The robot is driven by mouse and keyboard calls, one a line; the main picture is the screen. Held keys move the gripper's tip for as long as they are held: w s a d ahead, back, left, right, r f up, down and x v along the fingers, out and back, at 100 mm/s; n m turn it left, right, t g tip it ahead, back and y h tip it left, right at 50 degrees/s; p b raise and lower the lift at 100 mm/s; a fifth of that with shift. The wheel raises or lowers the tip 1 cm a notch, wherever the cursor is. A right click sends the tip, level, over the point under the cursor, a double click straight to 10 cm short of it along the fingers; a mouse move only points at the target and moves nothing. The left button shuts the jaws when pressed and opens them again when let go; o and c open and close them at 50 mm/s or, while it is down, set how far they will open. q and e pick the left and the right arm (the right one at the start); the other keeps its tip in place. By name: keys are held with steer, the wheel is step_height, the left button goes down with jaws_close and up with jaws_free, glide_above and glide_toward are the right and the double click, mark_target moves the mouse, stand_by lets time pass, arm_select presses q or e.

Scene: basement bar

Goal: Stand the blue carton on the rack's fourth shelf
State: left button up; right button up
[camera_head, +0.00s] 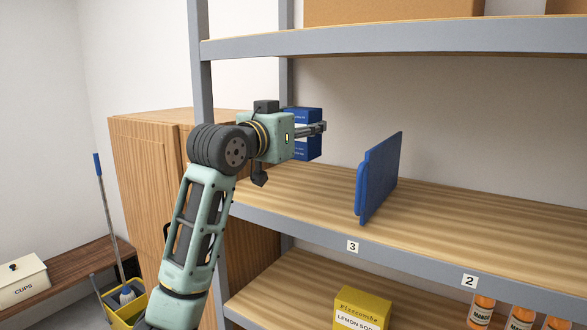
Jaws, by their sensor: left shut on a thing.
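My left gripper (318,129) is shut on the blue carton (304,115), a small dark blue box with a white band. The gripper's body and fingers hide part of it. The carton looks upright, at the left part of the rack's middle visible shelf (460,218), near the left posts. I cannot tell whether its base touches the shelf boards. Which shelf is the fourth cannot be told from this view. My right gripper is not in view.
A blue upright panel (380,178) stands on the same shelf, right of the carton. The upper shelf (400,40) bears cardboard boxes. Below are a yellow carton (361,308) and orange bottles (520,318). A wooden cabinet (150,180) stands behind my left arm.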

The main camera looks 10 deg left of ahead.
arm_select(q)
steer(key=w+a+f+p, duration=0.1)
steer(key=a+f, duration=0.2)
steer(key=w+a+f+p, duration=0.1)
steer(key=a+f, duration=0.2)
steer(key=w+a+f+p, duration=0.1)
steer(key=a+f+p, duration=0.1)
steer(key=a+f, duration=0.1)
steer(key=shift+w+a+f, duration=0.35)
steer(key=shift+w, duration=0.05)
steer(key=shift+a+f, duration=0.1)
steer(key=shift+f, duration=0.35)
steer(key=shift+s, duration=0.1)
steer(key=shift+f, duration=0.1)
steer(key=o, duration=1.2)
steer(key=shift+c, duration=0.2)
